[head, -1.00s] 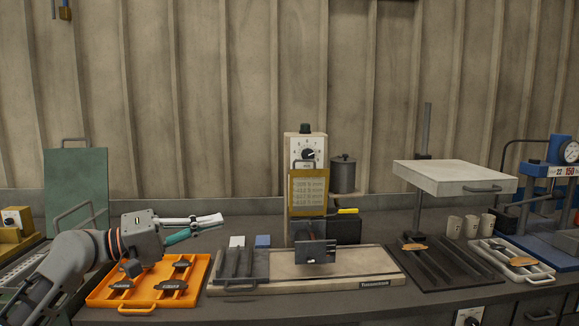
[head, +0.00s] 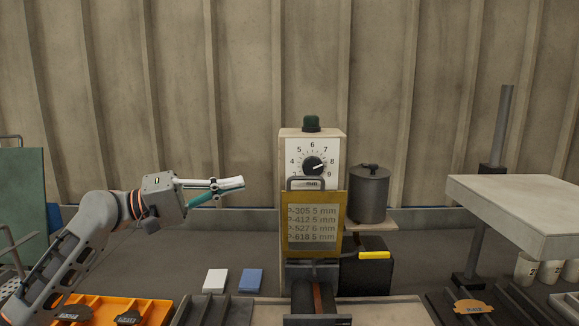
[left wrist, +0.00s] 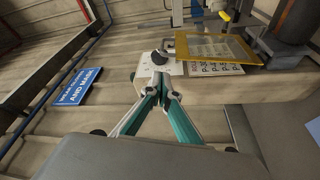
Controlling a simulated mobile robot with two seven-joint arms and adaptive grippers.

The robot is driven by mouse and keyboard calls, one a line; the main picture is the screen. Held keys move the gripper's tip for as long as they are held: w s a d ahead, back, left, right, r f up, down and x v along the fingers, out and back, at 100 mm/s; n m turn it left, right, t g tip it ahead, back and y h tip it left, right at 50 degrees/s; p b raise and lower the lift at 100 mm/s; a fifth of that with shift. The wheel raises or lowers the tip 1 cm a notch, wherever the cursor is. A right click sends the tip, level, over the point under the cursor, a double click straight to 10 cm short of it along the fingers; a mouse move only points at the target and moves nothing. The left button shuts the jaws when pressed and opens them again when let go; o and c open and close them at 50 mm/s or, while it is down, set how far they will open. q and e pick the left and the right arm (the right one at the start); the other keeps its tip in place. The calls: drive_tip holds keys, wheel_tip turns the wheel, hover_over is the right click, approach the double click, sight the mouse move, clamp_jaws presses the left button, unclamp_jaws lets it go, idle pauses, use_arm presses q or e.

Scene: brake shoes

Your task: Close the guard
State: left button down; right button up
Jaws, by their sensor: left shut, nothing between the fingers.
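The guard (head: 342,222) is a yellow-framed clear panel on the front of the beige machine (head: 338,150). Lettering shows through it, and a dark handle (head: 305,182) stands at its upper edge. It hangs above a dark clamp (head: 317,320) with a reddish-brown strip upright in it. The guard also shows in the left wrist view (left wrist: 245,46), ahead and to the right of the fingertips. My left gripper (head: 241,185) is shut and empty, to the left of the guard near handle height, apart from it in the picture. My right gripper is not in view.
A dial (head: 313,165) and green knob top the machine. A grey canister (head: 369,194) stands on a bracket right of the guard. A pale plate (head: 515,212) on a post is further right. An orange tray (head: 150,310) of shoes lies below my left arm.

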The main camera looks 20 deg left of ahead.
use_arm(q)
drive_tip(key=p+x, duration=0.2)
drive_tip(key=x, duration=0.8)
drive_tip(key=shift+w, duration=0.2)
drive_tip(key=shift+r, duration=0.1)
